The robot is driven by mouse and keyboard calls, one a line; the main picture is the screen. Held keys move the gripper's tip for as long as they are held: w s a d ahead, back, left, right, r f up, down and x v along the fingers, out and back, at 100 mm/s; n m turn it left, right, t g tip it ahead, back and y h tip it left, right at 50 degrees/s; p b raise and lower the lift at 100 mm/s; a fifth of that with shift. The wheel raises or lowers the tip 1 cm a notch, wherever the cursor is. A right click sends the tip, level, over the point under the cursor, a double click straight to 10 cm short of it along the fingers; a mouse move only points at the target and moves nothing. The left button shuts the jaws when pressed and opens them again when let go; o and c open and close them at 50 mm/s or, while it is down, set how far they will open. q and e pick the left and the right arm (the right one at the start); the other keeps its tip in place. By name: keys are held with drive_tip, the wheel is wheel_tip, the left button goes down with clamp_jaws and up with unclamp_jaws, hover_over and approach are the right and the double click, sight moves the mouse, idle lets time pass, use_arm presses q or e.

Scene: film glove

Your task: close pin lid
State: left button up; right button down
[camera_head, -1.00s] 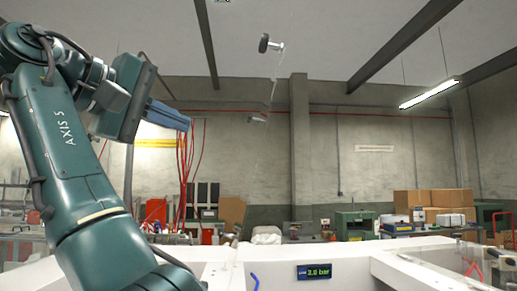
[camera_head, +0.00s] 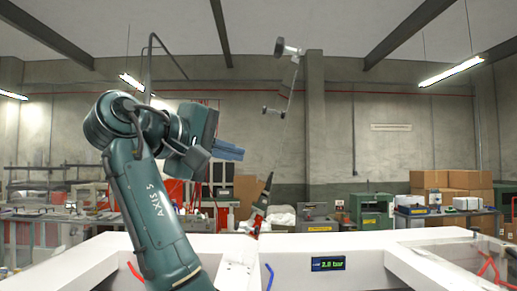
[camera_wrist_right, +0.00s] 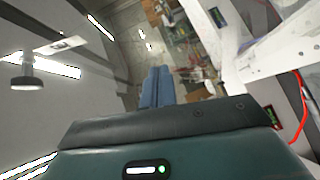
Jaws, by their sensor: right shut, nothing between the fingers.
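No pin lid can be made out in either view. My right gripper (camera_head: 229,151) is at the end of the teal arm, raised above the white frame in the head view. Its blue fingers point right and are shut together with nothing between them. The right wrist view shows the same blue fingers (camera_wrist_right: 157,86) side by side, pointing toward the distant room. My left gripper is not in view.
A white frame (camera_head: 400,238) spans the foreground, with a small bar display (camera_head: 328,263) and a blue hook-like piece (camera_head: 269,276). A thin tilted object (camera_head: 262,205) stands behind it. Cardboard boxes (camera_head: 440,180) are far right. Air around the gripper looks clear.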

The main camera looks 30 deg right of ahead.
sight(273, 162)
drive_tip(key=d, duration=0.1)
drive_tip(key=s+d, duration=0.1)
drive_tip(key=d, duration=0.1)
drive_tip(key=d+f, duration=0.1)
drive_tip(key=shift+s+d+p, duration=0.3)
drive_tip(key=shift+s+d, duration=0.05)
drive_tip(key=shift+d+f, duration=0.1)
